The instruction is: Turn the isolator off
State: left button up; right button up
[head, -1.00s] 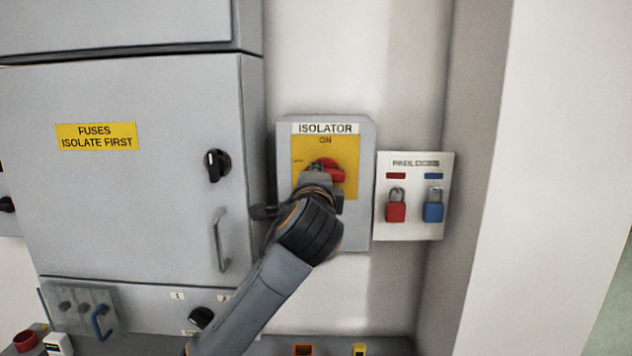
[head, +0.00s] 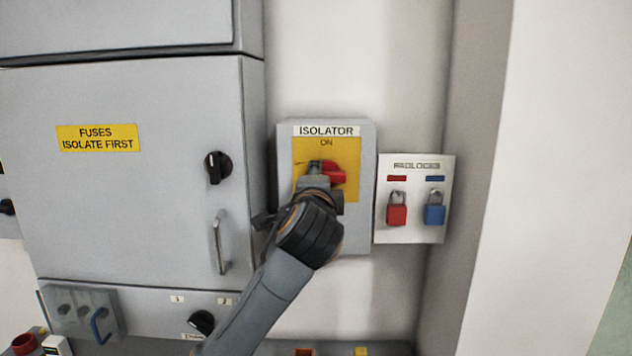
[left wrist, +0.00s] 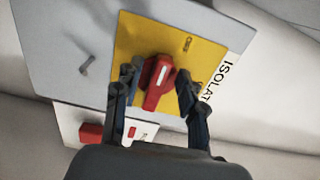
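The isolator (head: 363,190) is a grey wall box with a yellow plate, an "ISOLATOR" label and "ON" at the top. Its red rotary handle (head: 334,174) shows partly past my left gripper (head: 316,176) in the head view. In the left wrist view the red handle (left wrist: 158,82), with a white mark, lies between the two fingers of my left gripper (left wrist: 160,72). The fingers are apart, one on each side, with narrow gaps visible. The handle points roughly sideways, toward the padlock board. My right gripper is not in view.
A padlock board (head: 415,235) with a red padlock (head: 396,214) and a blue padlock (head: 434,214) hangs just right of the isolator. A grey fuse cabinet (head: 120,210) with a black knob (head: 216,167) and bar handle (head: 219,245) stands close on the left.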

pick_arm(q)
jog(key=s, duration=1.2)
